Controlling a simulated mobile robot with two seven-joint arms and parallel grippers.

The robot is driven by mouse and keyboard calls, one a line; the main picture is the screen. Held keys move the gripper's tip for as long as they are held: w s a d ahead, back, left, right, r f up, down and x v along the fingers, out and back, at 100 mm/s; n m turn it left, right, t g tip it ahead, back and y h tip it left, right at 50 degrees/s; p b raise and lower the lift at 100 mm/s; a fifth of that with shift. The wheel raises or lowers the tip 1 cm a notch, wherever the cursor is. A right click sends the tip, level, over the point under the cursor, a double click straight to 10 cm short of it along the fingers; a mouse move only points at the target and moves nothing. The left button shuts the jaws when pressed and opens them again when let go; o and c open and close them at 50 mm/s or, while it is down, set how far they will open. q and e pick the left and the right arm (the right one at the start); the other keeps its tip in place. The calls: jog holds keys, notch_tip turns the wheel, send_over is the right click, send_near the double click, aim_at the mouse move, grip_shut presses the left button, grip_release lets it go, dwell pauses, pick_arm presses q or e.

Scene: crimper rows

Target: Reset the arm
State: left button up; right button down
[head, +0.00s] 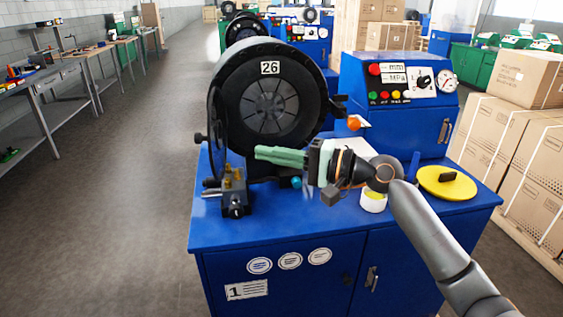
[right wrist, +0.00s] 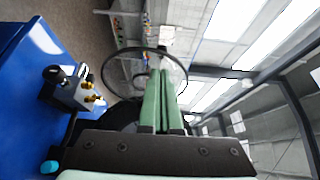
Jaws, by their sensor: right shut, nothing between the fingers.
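My right gripper (head: 256,153) has green fingers that are shut with nothing between them. In the head view it reaches in from the right over the blue cabinet top and points left, in front of the lower part of the black crimper head (head: 270,95) marked 26. In the right wrist view the two green fingers (right wrist: 160,75) lie side by side, closed. My left gripper is in neither view.
A small metal block with brass fittings (head: 233,190) stands at the cabinet's front left. A white cup (head: 373,203) and a yellow disc (head: 447,183) stand to the right, near a blue control box (head: 400,105). Cartons (head: 500,135) are stacked at right. Floor (head: 130,190) at left is clear.

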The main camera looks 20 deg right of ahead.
jog(key=s+f+n+h, duration=0.1)
jog(key=s+f+h, duration=0.2)
jog(key=f, duration=1)
jog(key=s+f+n+h, duration=0.1)
jog(key=s+f+h, duration=0.2)
jog(key=f, duration=0.9)
jog(key=s+a+f+n+g+h, duration=0.1)
jog(key=s+f+n, duration=0.3)
jog(key=s+f, duration=0.6)
jog(key=s+a+f+n+g+h, duration=0.1)
jog(key=s+f+n+h, duration=0.3)
jog(key=s+f, duration=0.6)
jog(key=shift+s+a+f+n+g, duration=0.2)
jog(key=shift+s+a+n+g, duration=0.15)
jog(key=shift+s, duration=0.35)
jog(key=shift+a, duration=0.1)
